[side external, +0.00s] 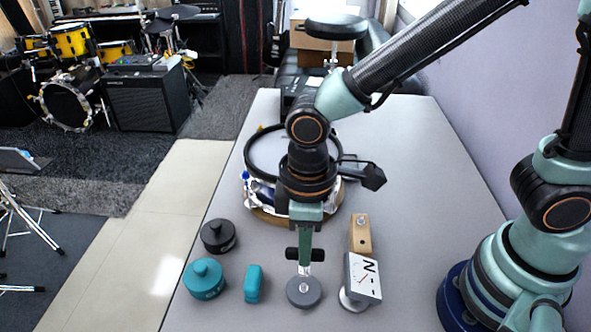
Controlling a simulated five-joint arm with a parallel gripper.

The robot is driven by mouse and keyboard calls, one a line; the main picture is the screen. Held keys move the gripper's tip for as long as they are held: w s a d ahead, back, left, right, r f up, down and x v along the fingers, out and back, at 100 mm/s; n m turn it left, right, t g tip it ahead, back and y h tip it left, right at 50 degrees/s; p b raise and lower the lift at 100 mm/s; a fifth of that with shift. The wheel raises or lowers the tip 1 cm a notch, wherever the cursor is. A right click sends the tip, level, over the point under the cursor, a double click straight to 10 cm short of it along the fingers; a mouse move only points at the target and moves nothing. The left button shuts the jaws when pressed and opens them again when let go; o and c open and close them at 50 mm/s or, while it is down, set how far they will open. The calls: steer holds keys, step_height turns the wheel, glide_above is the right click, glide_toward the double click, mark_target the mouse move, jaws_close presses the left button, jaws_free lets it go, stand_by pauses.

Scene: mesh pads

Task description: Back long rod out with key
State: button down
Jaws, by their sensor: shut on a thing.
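My gripper (305,247) points straight down at the front of the table and is shut on a black T-handled key (292,253). The key's silver shaft (304,269) hangs below the jaws, upright over a grey round disc (297,297). I cannot tell whether the shaft tip touches the disc. A drum with a pale head (262,155), black hoop and chrome fittings lies behind my gripper; my wrist hides much of it. I cannot make out a separate long rod.
Left of the disc are a black round knobbed piece (218,237), a teal one (204,281) and a teal block (253,285). Close on the right stand a white-faced dial (366,278) and a wooden block (361,238). The table's right side (430,200) is clear.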

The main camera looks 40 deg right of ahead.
steer(key=shift+r, duration=0.85)
steer(key=w+d+r+m, duration=0.5)
steer(key=d+m, duration=0.3)
steer(key=m, duration=0.1)
steer(key=w+d+r+m, duration=0.4)
steer(key=d+r+m, duration=0.1)
steer(key=d+m, duration=0.3)
steer(key=shift+w+d+r+m, duration=0.25)
steer(key=shift+w+r+m, duration=0.15)
steer(key=shift+m, duration=0.1)
steer(key=shift+f, duration=0.1)
steer(key=shift+f, duration=3.25)
steer(key=shift+f, duration=0.15)
